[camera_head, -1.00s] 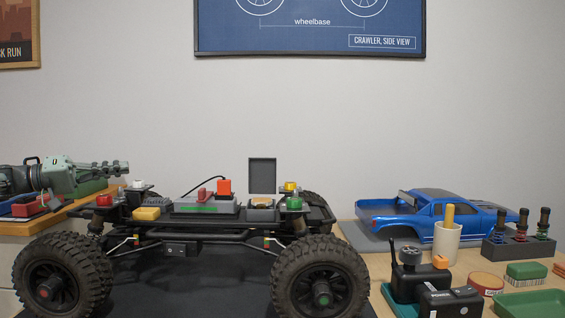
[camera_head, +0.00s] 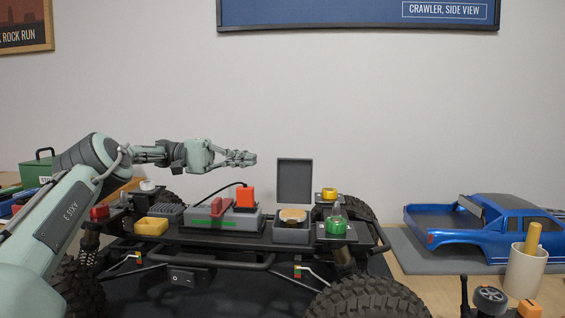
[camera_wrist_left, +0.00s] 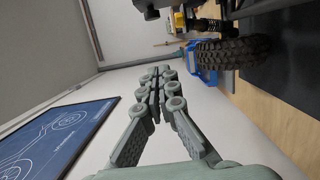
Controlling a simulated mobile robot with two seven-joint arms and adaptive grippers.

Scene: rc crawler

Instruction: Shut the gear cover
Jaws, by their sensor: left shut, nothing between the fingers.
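The gear cover (camera_head: 295,181) is a flat dark grey panel standing upright, open, at the back of a small grey gear box (camera_head: 291,234). A round tan gear part (camera_head: 292,215) shows in the box's open top. My left gripper (camera_head: 250,158) is shut and empty, left of the cover, above the crawler chassis and apart from it. In the left wrist view its fingers (camera_wrist_left: 157,78) are together with nothing between them. My right gripper is not in view.
An orange block (camera_head: 245,197) and a red part (camera_head: 223,208) rise from the grey tray left of the gear box. A yellow-topped post (camera_head: 329,194) and a green cap (camera_head: 338,227) stand just right. A blue truck body (camera_head: 485,225) lies farther right.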

